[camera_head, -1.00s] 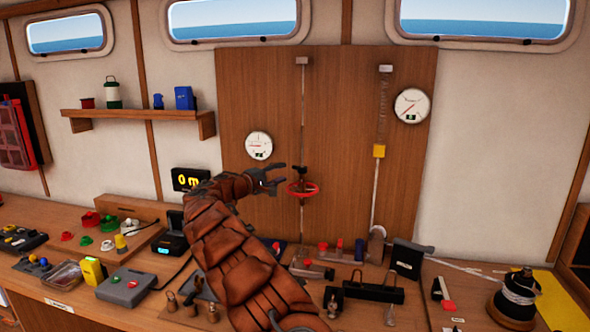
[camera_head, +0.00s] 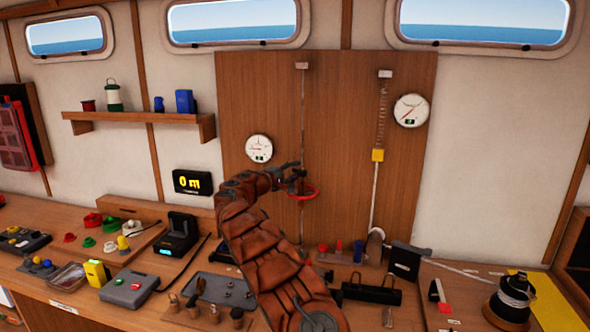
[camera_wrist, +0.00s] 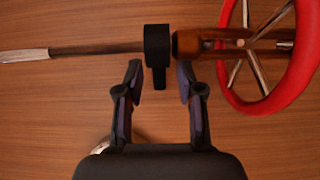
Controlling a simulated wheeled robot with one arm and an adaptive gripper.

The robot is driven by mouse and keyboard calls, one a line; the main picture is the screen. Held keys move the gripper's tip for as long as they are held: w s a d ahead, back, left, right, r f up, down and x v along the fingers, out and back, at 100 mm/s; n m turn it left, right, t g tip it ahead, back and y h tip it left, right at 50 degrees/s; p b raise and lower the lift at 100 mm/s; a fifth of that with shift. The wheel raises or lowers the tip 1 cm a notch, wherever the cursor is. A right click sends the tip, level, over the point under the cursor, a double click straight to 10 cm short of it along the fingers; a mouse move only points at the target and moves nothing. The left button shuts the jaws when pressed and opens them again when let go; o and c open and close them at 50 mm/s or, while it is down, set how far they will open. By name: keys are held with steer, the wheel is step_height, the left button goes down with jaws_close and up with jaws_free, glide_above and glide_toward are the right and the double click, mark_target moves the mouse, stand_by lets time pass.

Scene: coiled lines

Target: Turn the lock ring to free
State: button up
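The lock ring (camera_wrist: 157,50) is a black collar with a short tab, seated around a thin shaft in the wrist view. The red handwheel (camera_wrist: 310,75) with metal spokes is on the same shaft, right of the collar in the wrist view. It also shows in the head view (camera_head: 307,193), partly hidden by my gripper. My gripper (camera_wrist: 160,72) is open, with one dark fingertip on each side of the tab and gaps visible on both sides. In the head view my gripper (camera_head: 295,172) is at the shaft just above the wheel; the collar is hidden there.
The shaft runs up a wooden panel (camera_head: 340,110) with a round gauge (camera_head: 259,148) on the left.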

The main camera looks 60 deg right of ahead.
steer(key=shift+d, duration=0.15)
steer(key=shift+s, duration=0.1)
steer(key=shift+c, duration=0.3)
jaws_close()
